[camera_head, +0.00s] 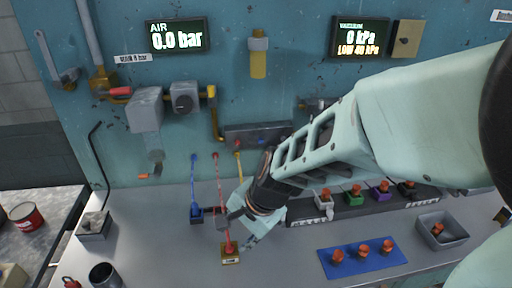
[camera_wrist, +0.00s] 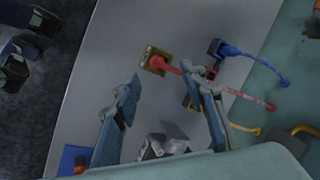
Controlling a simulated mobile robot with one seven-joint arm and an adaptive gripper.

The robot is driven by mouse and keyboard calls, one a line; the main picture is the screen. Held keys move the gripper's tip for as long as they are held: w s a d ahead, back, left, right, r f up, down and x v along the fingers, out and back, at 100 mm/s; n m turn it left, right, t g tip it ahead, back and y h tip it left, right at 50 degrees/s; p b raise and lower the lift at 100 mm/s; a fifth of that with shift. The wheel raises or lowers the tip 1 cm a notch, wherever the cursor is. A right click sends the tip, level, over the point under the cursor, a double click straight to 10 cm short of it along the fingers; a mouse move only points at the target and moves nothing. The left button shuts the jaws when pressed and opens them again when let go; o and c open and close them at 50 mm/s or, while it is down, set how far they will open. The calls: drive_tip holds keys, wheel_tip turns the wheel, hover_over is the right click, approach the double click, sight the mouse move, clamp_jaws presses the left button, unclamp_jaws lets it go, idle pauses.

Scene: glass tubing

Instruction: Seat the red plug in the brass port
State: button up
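The red plug (camera_head: 229,247) is at the brass port (camera_head: 231,260), a small labelled block near the bench's front edge. In the wrist view the red plug (camera_wrist: 159,64) touches the brass port (camera_wrist: 147,56), apparently in its opening; how deep it sits I cannot tell. A red hose (camera_head: 218,180) runs from the plug back to the wall panel. My gripper (camera_head: 238,229) is just behind and above the plug. In the wrist view my gripper (camera_wrist: 160,76) is open and empty, its fingers apart; the right finger crosses in front of the hose.
A blue plug and block (camera_head: 196,213) stand behind and left, with a blue hose. A yellow hose (camera_head: 239,167) hangs beside the red one. A blue mat (camera_head: 345,268) with orange-red parts, a grey bin (camera_head: 425,238) and a rack of coloured fittings (camera_head: 300,213) lie to the right.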

sight(230, 246)
drive_tip(key=b+x, duration=0.2)
drive_tip(key=x, duration=0.3)
drive_tip(key=shift+b, duration=0.4)
drive_tip(key=b+x, duration=0.1)
drive_tip(key=x, duration=0.1)
drive_tip(key=d+b+x, duration=0.1)
drive_tip(key=b+x, duration=0.1)
drive_tip(key=shift+a+f, duration=0.1)
drive_tip(key=shift+f, duration=0.4)
drive_tip(key=shift+a+f, duration=0.1)
drive_tip(key=shift+f, duration=0.1)
drive_tip(key=shift+w, duration=0.1)
drive_tip(key=shift+r, duration=0.1)
drive_tip(key=shift+c, duration=0.3)
clamp_jaws()
